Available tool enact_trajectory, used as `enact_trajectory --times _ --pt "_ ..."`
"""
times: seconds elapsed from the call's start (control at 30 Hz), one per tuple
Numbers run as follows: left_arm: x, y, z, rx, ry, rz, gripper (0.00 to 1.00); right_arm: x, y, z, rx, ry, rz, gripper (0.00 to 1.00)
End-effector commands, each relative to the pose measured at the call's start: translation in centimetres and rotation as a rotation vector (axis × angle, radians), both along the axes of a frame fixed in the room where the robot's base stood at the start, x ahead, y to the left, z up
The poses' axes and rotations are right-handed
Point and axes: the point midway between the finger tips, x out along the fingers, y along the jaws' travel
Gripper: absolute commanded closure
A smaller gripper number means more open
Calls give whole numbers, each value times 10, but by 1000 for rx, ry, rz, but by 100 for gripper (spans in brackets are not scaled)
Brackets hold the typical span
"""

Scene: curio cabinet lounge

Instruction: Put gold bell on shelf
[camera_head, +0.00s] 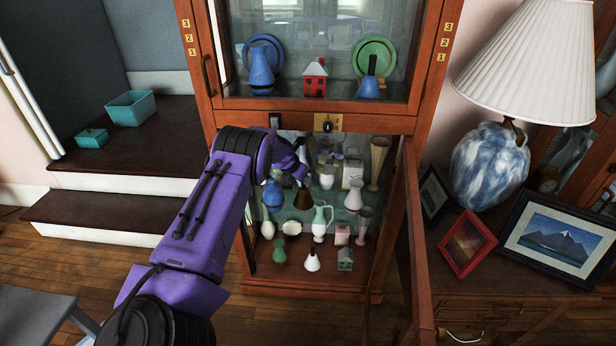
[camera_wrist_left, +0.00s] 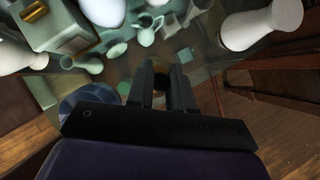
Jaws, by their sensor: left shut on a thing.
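My left gripper (camera_head: 302,172) reaches into the open lower part of the wooden cabinet (camera_head: 390,125). It is shut on a dark brownish-gold bell (camera_head: 302,198), which hangs mouth down among the curios at middle-shelf height. In the left wrist view the fingers (camera_wrist_left: 163,80) close around the bell, and only a small dark gold part of it shows between them. The glass shelf (camera_head: 338,212) below carries white, green and pink pieces. I cannot tell whether the bell touches a shelf. My right gripper is not in view.
The cabinet's lower door (camera_head: 415,240) stands open on the right. A blue vase (camera_head: 272,195) is close left of the bell, and a white vase (camera_head: 353,195) stands to the right. A lamp (camera_head: 490,165) and picture frames (camera_head: 555,235) fill the side table.

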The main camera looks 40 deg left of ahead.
Motion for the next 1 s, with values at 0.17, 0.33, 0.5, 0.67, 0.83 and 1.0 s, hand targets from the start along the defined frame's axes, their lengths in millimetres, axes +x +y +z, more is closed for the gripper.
enact_trajectory --times 0.17,0.33,0.5,0.67,0.83,1.0 --pt "10 -1 -15 -1 4 -3 100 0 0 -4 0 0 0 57" --pt "11 -2 -35 -1 0 -3 100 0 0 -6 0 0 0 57" --pt "11 -3 -35 -2 -1 -5 100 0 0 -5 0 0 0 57" --pt "11 -2 -39 -1 -1 -4 100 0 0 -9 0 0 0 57" --pt "11 -2 -39 -1 0 -4 54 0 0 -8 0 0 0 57" --pt "11 -2 -39 -1 0 -4 54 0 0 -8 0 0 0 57"
